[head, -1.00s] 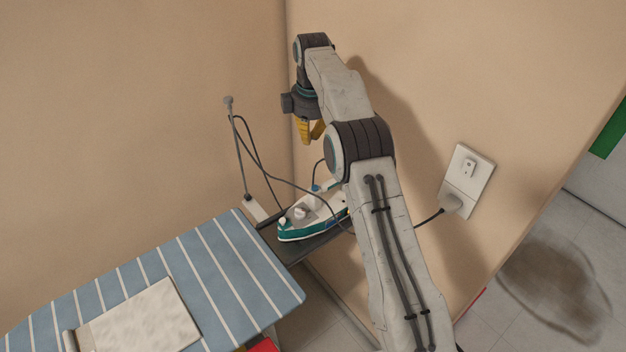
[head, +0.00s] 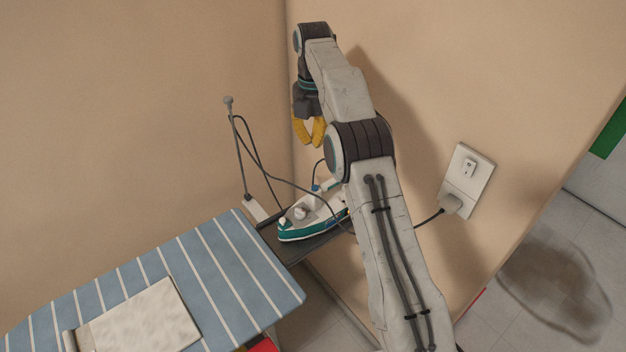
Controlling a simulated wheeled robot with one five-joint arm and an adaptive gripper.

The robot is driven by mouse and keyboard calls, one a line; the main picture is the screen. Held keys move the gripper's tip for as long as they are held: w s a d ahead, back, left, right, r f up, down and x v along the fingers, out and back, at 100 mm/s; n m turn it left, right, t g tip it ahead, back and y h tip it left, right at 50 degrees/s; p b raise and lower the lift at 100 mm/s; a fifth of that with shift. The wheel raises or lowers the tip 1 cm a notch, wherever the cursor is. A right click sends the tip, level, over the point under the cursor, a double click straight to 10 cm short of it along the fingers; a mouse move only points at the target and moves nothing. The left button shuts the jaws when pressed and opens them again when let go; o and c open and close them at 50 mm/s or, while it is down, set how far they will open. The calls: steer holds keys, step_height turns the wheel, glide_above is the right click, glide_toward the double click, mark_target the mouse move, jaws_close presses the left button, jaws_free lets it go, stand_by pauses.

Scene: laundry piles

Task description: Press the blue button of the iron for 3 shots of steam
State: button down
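The iron (head: 296,228), white with a teal base, rests on the dark iron stand (head: 300,248) at the end of the ironing board. A small blue part, seemingly the blue button (head: 316,188), shows at its upper side. My arm hides the iron's right end. My gripper (head: 311,145) has yellow fingers that point down, their tips close together and apparently meeting, with nothing between them. It hangs above and behind the iron, apart from it, near the wall corner.
The striped blue ironing board (head: 225,265) carries a folded pale cloth (head: 145,318). A thin cord-holder rod (head: 237,150) stands left of the iron, with the black cord looping over it. A wall socket (head: 467,180) with a plug is at right. Walls close in behind.

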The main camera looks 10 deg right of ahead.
mark_target(313, 186)
steer(key=shift+f, duration=0.15)
step_height(313, 186, down, 14)
steer(key=b, duration=0.3)
stand_by(0.6)
steer(key=shift+s+f+b, duration=0.15)
steer(key=shift+f+b, duration=0.3)
steer(key=shift+f, duration=0.35)
